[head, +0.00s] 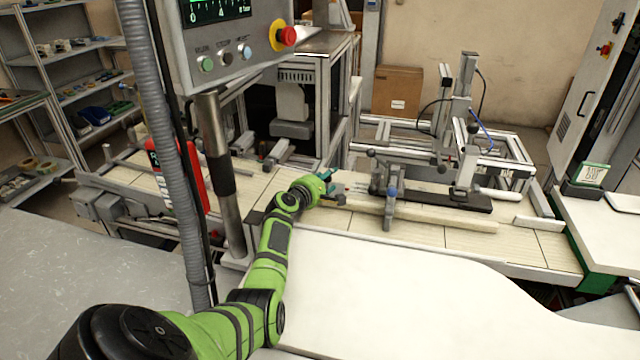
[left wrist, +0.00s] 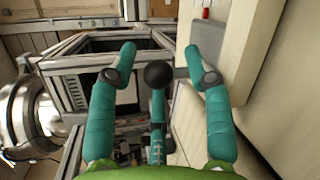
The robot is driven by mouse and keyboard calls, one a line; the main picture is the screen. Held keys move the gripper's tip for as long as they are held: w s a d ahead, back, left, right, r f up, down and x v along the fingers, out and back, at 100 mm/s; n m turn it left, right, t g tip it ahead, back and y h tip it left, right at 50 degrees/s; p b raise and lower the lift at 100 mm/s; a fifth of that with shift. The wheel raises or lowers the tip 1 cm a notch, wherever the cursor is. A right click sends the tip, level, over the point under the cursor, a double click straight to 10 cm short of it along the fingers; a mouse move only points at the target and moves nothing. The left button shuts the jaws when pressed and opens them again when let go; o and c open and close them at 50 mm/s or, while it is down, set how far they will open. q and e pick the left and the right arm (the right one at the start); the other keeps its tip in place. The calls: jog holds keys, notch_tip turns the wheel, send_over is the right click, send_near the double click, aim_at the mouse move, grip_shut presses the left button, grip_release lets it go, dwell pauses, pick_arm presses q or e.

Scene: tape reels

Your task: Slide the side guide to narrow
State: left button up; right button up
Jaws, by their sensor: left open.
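The side guide (head: 430,215) is a long pale bar lying along the conveyor in the head view. An upright clamp with a blue knob (head: 392,192) stands at its middle. My left gripper (head: 330,181) is by the guide's left end, with its teal fingers partly hidden by my wrist. In the left wrist view the left gripper (left wrist: 160,62) is open, its teal fingers spread. A round black knob (left wrist: 158,75) shows between the fingertips, with a short grey rod at its right. I cannot tell whether any finger touches it. My right gripper is not in view.
A control panel with a red button (head: 287,36) hangs on a post (head: 221,185) left of my arm. A metal frame (head: 455,130) stands behind the guide. The pale conveyor bed (head: 530,245) is bare at right. The white table (head: 400,290) in front is clear.

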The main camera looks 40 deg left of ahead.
pick_arm(q)
jog(key=v, duration=0.7)
jog(key=shift+r, duration=0.15)
dwell(0.5)
